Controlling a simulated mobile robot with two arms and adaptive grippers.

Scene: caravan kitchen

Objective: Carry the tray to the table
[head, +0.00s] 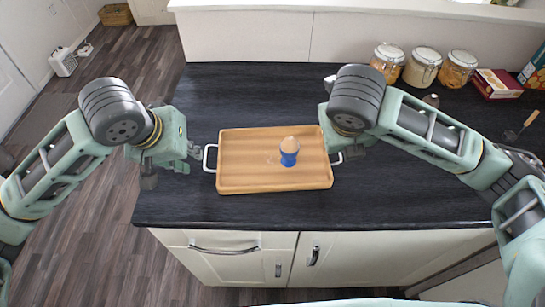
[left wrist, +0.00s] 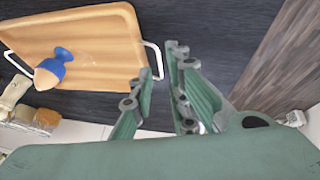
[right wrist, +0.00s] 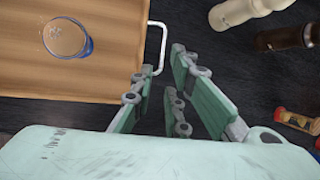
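The wooden tray (head: 240,177) with white end handles lies flat on the dark counter. A blue egg cup (head: 289,158) with a brown egg (head: 289,144) stands on it, right of centre. My left gripper (head: 196,152) is just off the tray's left handle (head: 208,158); in the left wrist view its fingers (left wrist: 163,62) are apart, with the handle (left wrist: 155,58) beside one finger. My right gripper is mostly hidden by its arm in the head view. In the right wrist view its fingers (right wrist: 160,63) are apart, near the right handle (right wrist: 162,45). No table is identifiable.
Several glass jars (head: 422,68), a red box (head: 497,84) and a spatula (head: 520,126) stand or lie at the counter's right. Bottles (right wrist: 238,12) and an hourglass (right wrist: 295,120) are beside the right gripper. Open floor (head: 85,210) lies left of the counter.

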